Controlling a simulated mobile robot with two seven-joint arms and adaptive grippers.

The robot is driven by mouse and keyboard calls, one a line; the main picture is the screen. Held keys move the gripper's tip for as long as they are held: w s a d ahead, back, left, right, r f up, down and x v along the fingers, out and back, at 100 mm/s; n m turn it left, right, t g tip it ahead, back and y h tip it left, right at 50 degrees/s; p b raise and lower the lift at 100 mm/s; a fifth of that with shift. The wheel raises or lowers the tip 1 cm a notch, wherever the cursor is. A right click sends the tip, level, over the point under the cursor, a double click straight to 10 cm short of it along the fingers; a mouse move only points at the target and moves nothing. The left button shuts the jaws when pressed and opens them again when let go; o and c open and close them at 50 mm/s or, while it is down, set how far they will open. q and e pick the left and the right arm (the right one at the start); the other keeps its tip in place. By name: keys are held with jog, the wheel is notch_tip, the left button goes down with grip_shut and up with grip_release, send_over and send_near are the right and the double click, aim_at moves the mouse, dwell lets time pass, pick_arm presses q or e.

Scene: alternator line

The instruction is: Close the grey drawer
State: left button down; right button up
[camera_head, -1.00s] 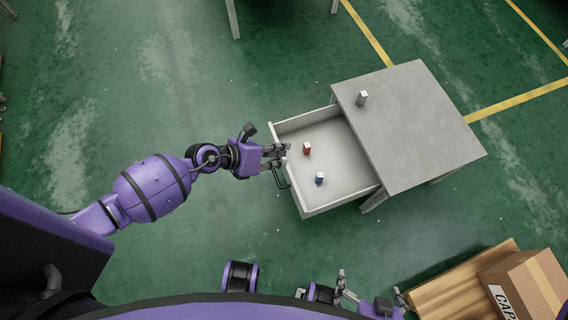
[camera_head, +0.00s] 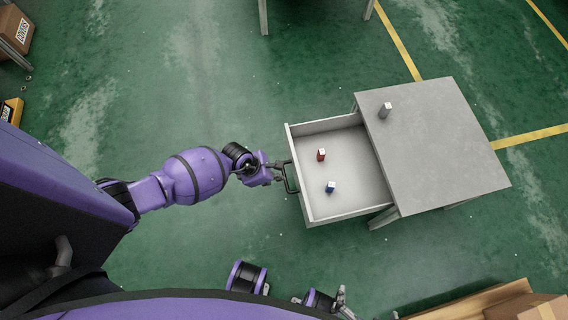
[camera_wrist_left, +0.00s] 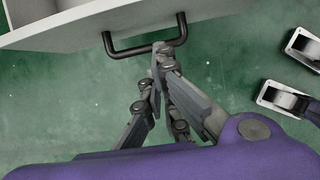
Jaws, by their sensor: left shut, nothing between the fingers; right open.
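The grey drawer (camera_head: 345,204) stands pulled out from the left side of the grey table (camera_head: 440,150). Its dark bar handle (camera_head: 292,178) is on the front panel, on the left, and also shows in the left wrist view (camera_wrist_left: 146,48). My left gripper (camera_head: 282,165) is shut and empty at the handle. In the left wrist view its fingertips (camera_wrist_left: 160,54) are close to the bar's middle; I cannot tell whether they touch. My right gripper (camera_head: 342,302) is open at the bottom edge, away from the drawer and partly cut off.
A red item (camera_head: 321,155) and a blue item (camera_head: 331,187) stand in the drawer. A small grey item (camera_head: 385,110) is on the tabletop. Cardboard boxes (camera_head: 540,307) are at the bottom right.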

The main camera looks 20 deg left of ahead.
pick_arm(q)
jog(key=shift+w+d+r, duration=0.1)
jog(key=shift+w+d, duration=0.5)
jog(key=shift+d, duration=0.25)
jog(key=shift+w+d, duration=0.55)
jog(key=shift+d, duration=0.25)
